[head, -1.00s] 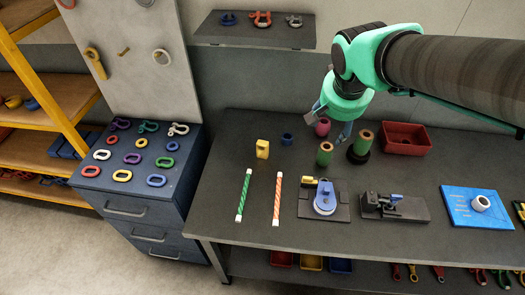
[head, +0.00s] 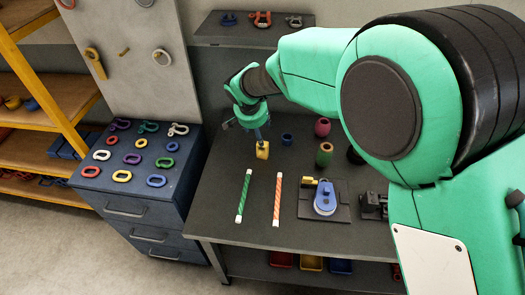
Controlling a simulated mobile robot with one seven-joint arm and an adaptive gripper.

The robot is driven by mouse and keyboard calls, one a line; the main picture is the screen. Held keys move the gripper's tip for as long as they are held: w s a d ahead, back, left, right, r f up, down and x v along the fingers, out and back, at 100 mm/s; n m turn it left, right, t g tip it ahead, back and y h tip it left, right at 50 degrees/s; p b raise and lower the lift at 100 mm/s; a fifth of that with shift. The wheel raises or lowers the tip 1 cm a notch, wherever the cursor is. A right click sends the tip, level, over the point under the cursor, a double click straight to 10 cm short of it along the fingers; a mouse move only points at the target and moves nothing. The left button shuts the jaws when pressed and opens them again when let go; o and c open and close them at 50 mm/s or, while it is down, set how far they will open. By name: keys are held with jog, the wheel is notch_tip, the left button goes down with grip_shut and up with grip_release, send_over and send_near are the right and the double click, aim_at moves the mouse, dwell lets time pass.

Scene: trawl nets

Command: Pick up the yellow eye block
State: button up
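The yellow eye block (head: 262,151) stands upright on the dark bench in the head view, toward its back left. My gripper (head: 259,137) is directly above it, pointing down, with its fingers at or just over the block's top. The fingers are small and partly hidden, so I cannot tell whether they touch the block or how far apart they are. The block appears to rest on the bench.
A blue ring (head: 287,139), a magenta piece (head: 322,127) and a green spool (head: 324,154) stand right of the block. Green-striped (head: 243,195) and orange-striped (head: 278,198) rods lie in front. A blue fixture (head: 325,197) is front right. My arm hides the bench's right side.

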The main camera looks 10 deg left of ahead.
jog(key=shift+f, duration=0.1)
jog(key=b, duration=0.1)
send_over(263, 150)
jog(key=s, duration=0.1)
notch_tip(263, 150, down, 8)
jog(key=shift+a+r, duration=0.2)
jog(key=shift+a, duration=0.1)
jog(key=shift+f, duration=0.1)
jog(key=shift+b+x, duration=0.45)
jog(key=shift+x, duration=2.1)
jog(key=shift+s, duration=0.15)
grip_shut()
